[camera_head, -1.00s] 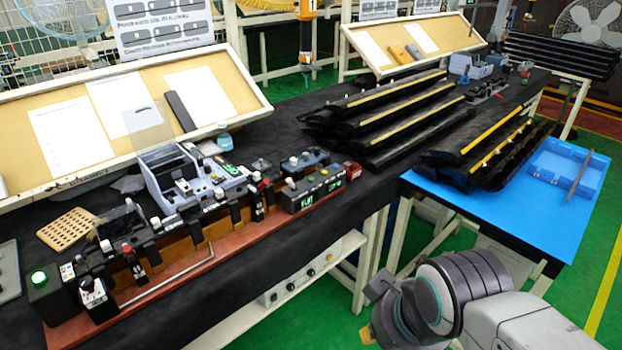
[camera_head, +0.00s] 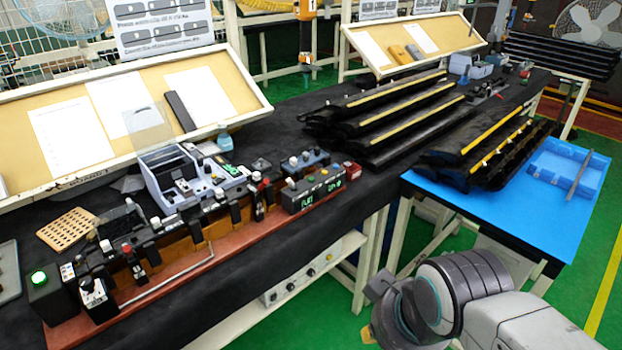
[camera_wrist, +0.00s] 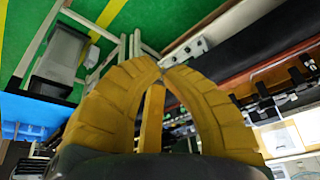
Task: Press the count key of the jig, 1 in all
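The jig (camera_head: 175,268) is a long reddish-brown base on the black bench at the left, with several black clamps, knobs and switches along it. At its right end is a dark control box (camera_head: 313,190) with green lit displays and small coloured buttons on top. Which button is the count key is too small to tell. My gripper (camera_wrist: 163,66) has two yellow ribbed fingers whose tips meet, with nothing seen between them. In the head view only a yellow bit of it shows at the lower right, beside my arm, well apart from the jig and low in front of the bench.
Black trim strips (camera_head: 390,115) lie on the bench to the right. A blue-topped table (camera_head: 535,222) with more strips and a blue tray (camera_head: 570,170) stands at the right. Green floor lies between.

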